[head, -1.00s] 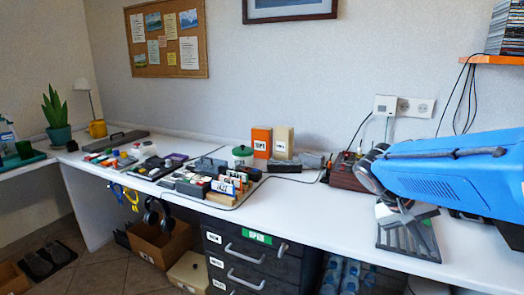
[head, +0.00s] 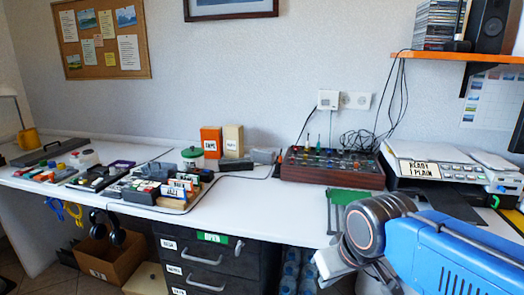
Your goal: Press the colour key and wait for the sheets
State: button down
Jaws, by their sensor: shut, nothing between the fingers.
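A grey and white printer (head: 435,170) stands on the desk at the right, in the head view. A sign on it reads "READY 1 PLAIN" (head: 427,170). Small coloured marks show at its right end, too small for me to tell which is the colour key. A dark tray (head: 446,203) juts from its front; I see no sheets on it. My gripper (head: 332,264) hangs at the desk's front edge, left of and well apart from the printer. It is shut and empty, partly hidden by my wrist.
A wooden-sided box with knobs (head: 332,173) stands left of the printer. A green and grey item (head: 350,198) lies on the desk behind my wrist. An orange shelf (head: 455,55) overhangs the printer. Bare desk (head: 265,205) lies left of my arm.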

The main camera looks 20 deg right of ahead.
aim_at(457, 176)
jog(key=k+j+z, duration=0.1)
jog(key=z, duration=1.45)
jog(key=k+l, duration=0.05)
jog(key=l, duration=0.05)
